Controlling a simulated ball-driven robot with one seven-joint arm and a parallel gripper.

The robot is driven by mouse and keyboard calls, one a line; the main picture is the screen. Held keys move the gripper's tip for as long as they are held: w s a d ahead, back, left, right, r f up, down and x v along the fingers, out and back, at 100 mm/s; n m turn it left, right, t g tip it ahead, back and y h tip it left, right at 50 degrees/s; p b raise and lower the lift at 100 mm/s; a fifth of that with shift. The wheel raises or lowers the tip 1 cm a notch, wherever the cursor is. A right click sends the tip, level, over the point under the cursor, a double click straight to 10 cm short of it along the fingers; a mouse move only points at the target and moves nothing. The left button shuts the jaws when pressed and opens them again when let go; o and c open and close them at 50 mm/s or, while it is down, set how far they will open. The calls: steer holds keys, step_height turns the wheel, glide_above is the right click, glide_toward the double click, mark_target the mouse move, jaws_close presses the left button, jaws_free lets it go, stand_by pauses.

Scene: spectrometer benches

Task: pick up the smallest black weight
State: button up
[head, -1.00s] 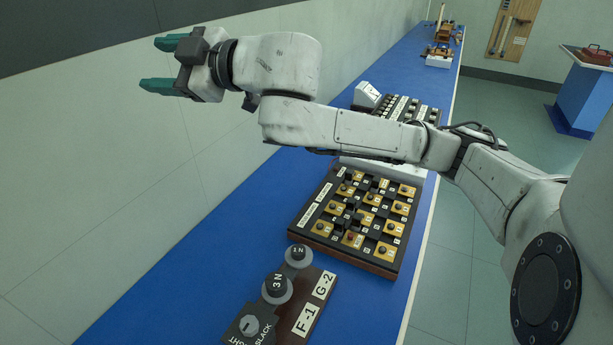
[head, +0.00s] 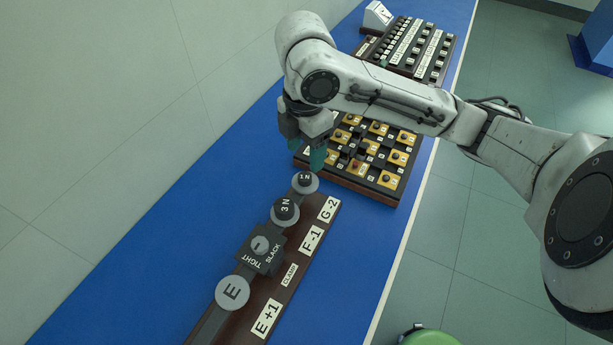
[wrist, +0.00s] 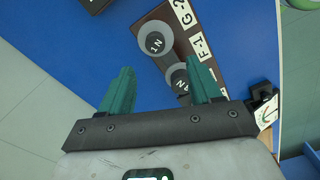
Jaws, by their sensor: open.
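The smallest black weight, marked 1 N (head: 305,179), sits on a grey round pad at the far end of a dark wooden strip (head: 290,262). It also shows in the wrist view (wrist: 155,42), just beyond the fingertips. A larger black weight marked 3 N (head: 285,209) stands beside it on the strip; in the wrist view my right finger partly covers it. My gripper (wrist: 160,68) is open and empty, its two teal fingers apart. In the head view my gripper (head: 316,156) points down, just behind and above the 1 N weight.
The strip carries a grey Tight/Slack clamp (head: 260,250) and a round E disc (head: 232,292). Behind my gripper lies a board with yellow switch squares (head: 400,158), then a labelled panel (head: 408,48). The blue bench (head: 190,220) is clear to the left.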

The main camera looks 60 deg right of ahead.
mark_target(305, 176)
steer(key=shift+w+d+f+p, duration=0.15)
steer(key=shift+d+f, duration=0.05)
steer(key=shift+f, duration=1.9)
steer(key=shift+w+d+f+p, duration=0.1)
steer(key=shift+d+f+p, duration=0.05)
steer(key=shift+f, duration=1.9)
steer(key=c, duration=1.2)
jaws_close()
steer(key=shift+r, duration=0.15)
